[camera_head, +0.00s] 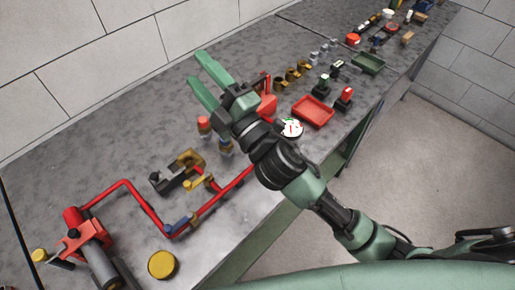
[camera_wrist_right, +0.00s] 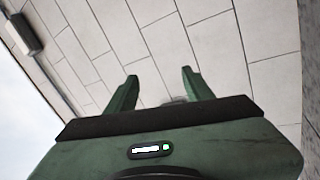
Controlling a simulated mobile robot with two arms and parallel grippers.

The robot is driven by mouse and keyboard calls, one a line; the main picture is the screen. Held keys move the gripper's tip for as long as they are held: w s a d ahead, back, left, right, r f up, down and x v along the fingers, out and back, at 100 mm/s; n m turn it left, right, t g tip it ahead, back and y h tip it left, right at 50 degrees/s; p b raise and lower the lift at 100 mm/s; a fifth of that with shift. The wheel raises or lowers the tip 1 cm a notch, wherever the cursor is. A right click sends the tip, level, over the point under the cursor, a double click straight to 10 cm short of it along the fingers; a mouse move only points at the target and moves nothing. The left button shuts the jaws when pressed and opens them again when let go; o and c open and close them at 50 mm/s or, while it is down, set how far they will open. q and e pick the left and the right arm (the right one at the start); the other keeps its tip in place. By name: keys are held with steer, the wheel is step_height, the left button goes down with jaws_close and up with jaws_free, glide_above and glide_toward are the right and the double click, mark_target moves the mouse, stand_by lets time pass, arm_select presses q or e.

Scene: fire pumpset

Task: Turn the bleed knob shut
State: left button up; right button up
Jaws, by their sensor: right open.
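My right gripper (camera_head: 198,68) is raised over the bench (camera_head: 120,120), its fingers spread apart and pointing up and left, toward the wall. In the wrist view the right gripper (camera_wrist_right: 160,77) has nothing between its fingers, only wall behind. I cannot tell which part is the bleed knob. My left gripper is out of view.
A round yellow cap (camera_head: 162,264) sits near the front edge. A white-faced gauge (camera_head: 291,128) and a red tray (camera_head: 313,111) lie beyond my right forearm, with a green tray (camera_head: 368,63) and small parts farther along. Bare bench lies along the wall.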

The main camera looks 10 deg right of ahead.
steer(key=s+a+r+n+g+y, duration=0.1)
steer(key=s+a+n+g+y, duration=0.4)
steer(key=a+n+g, duration=0.45)
steer(key=s+a+r+n+g+y, duration=0.1)
steer(key=s+a+n+g+y, duration=0.4)
steer(key=n, duration=0.8)
steer(key=s+f+n+g+h, duration=0.3)
steer(key=f+n+g+h, duration=0.2)
steer(key=f+n+g, duration=0.3)
steer(key=w+d+f+n+t+h, duration=0.25)
steer(key=d+f+n+h, duration=0.35)
steer(key=f, duration=0.4)
steer(key=w+d+h, duration=0.3)
steer(key=d, duration=0.3)
steer(key=w+d+f+t+h, duration=0.1)
steer(key=w+d+h, duration=0.2)
steer(key=d, duration=0.4)
steer(key=w+d+f+h, duration=0.1)
steer(key=w+d+h, duration=0.2)
steer(key=d, duration=0.3)
steer(key=shift+d+f+h, duration=0.15)
steer(key=shift+f+h, duration=0.1)
steer(key=shift+h, duration=0.35)
steer(key=shift+d+f, duration=0.1)
steer(key=shift+f, duration=0.15)
step_height(320, 180, down, 6)
steer(key=p, duration=0.2)
steer(key=shift+p, duration=0.35)
steer(key=shift+f, duration=0.55)
jaws_close()
